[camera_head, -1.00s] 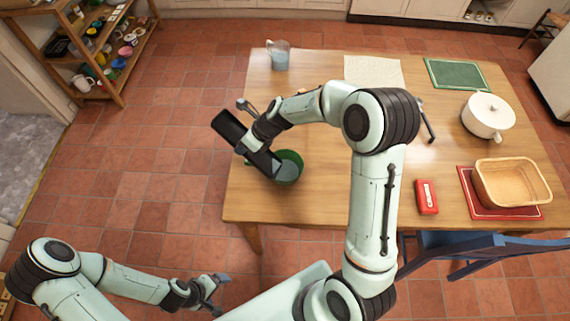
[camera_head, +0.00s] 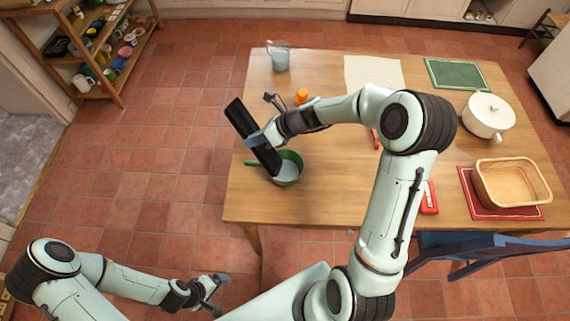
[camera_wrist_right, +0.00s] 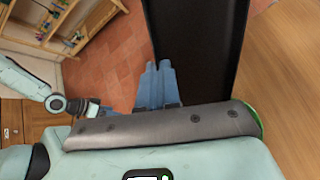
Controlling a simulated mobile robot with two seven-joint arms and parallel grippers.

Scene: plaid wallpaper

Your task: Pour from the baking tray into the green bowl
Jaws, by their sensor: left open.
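The baking tray (camera_head: 249,130) is a dark, narrow tray held tilted above the table's left side. My right gripper (camera_head: 262,137) is shut on its edge. In the right wrist view the gripper's bluish fingers (camera_wrist_right: 160,85) lie against the dark tray (camera_wrist_right: 198,50). The green bowl (camera_head: 295,173) stands on the table below the tray's lower end, with pale grey-blue contents inside; a green handle sticks out to its left. Only a green sliver of rim (camera_wrist_right: 254,122) shows in the right wrist view. My left gripper (camera_head: 216,292) is open and empty, low over the floor left of the table.
On the wooden table (camera_head: 320,205) are a glass pitcher (camera_head: 279,58), an orange object (camera_head: 302,96), a white pot (camera_head: 488,116), a basket (camera_head: 512,184) on a red mat, a red box (camera_head: 429,198) and a green board (camera_head: 456,74). A blue chair (camera_head: 480,250) stands at the front right.

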